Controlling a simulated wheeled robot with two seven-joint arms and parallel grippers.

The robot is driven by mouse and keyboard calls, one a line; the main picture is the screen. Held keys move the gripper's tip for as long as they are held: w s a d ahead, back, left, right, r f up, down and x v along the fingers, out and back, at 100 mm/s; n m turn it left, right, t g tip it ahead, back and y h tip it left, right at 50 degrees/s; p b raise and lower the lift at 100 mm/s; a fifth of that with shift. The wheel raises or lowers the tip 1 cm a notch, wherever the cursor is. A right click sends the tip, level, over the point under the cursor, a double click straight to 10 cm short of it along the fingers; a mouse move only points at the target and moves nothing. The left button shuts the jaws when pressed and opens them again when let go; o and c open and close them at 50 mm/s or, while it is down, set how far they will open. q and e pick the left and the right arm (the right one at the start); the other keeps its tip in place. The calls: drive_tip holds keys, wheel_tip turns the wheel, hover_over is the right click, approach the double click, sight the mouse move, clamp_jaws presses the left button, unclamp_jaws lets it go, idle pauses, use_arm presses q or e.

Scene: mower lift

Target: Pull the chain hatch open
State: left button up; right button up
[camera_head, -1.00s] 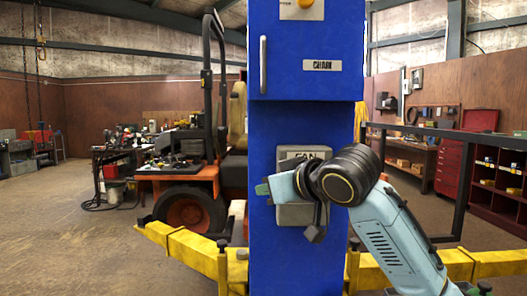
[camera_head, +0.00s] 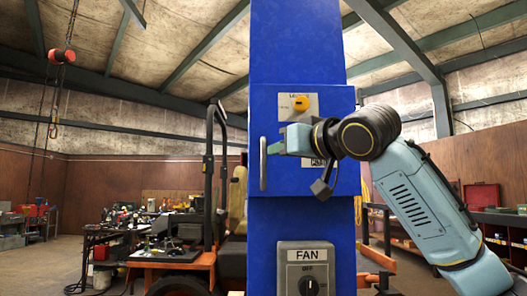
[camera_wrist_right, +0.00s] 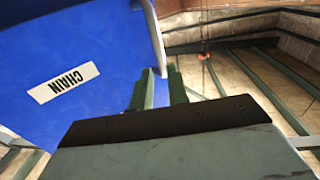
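The chain hatch (camera_head: 292,179) is a blue panel on the blue column, and it looks shut. Its upright pale metal handle (camera_head: 263,176) is at the left edge. My right gripper (camera_head: 275,147) is in front of the hatch with its fingertips at the handle's upper half. The arm partly hides the CHAIN label in the head view; the label (camera_wrist_right: 64,82) shows whole in the right wrist view. There the two green fingers (camera_wrist_right: 163,82) stand apart, with the end of the handle (camera_wrist_right: 156,42) seen at the gap. Contact is not clear. My left gripper is out of view.
An orange-framed vehicle (camera_head: 193,262) stands behind to the left. Air left of the handle is free.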

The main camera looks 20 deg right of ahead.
sight(265, 154)
drive_tip(key=p+x, duration=0.1)
drive_tip(key=x, duration=0.6)
drive_tip(key=shift+w, duration=0.1)
clamp_jaws()
